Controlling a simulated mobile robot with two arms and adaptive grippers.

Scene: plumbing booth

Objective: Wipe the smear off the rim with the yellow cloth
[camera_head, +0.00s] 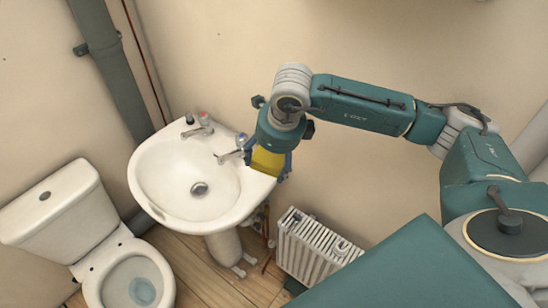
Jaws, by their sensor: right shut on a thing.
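The white washbasin (170,165) stands against the wall, and its pale rim runs around the bowl. My right gripper (270,168) is over the right side of the basin, beside the right-hand tap. It is shut on the yellow cloth (266,161), which lies at or just above the rim there. I cannot tell whether the cloth touches the rim. The gripper's wrist hides part of the basin's back right corner. A faint darker mark (155,211) shows on the front left of the rim, too small to be sure of. My left gripper is not in view.
Two taps, one left (197,126) and one right (230,154), stand up from the basin's back edge. A toilet (65,210) is at left, a white radiator (308,245) at right below my arm. Pipes run up the left wall. The space above the bowl is clear.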

